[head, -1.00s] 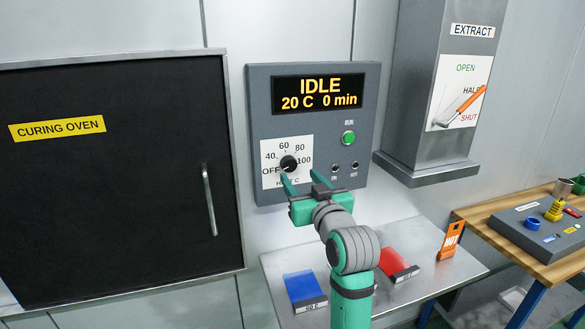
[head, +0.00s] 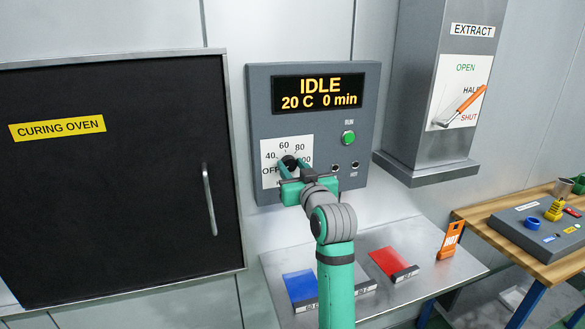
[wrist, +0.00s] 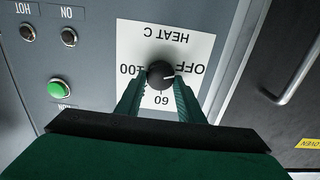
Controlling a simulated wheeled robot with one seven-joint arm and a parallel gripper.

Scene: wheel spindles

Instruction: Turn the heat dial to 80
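The heat dial (head: 289,161) is a black knob on a white scale plate (head: 268,181) on the grey control panel. In the wrist view the dial (wrist: 161,73) appears upside down, and its white pointer line points at OFF. My gripper (head: 294,168) is at the dial, with its green fingers reaching toward the plate. In the wrist view my gripper (wrist: 159,88) is open, one finger on each side of the knob, with narrow gaps seeming to show. The display (head: 318,94) reads IDLE, 20 C, 0 min. My gripper partly hides the 100 mark in the head view.
A green RUN button (head: 348,137) and two small dark fittings (head: 335,167) are right of the dial. The curing oven door (head: 120,190) with its handle (head: 209,200) is at left. A metal shelf below holds a blue card (head: 300,286) and a red card (head: 388,262).

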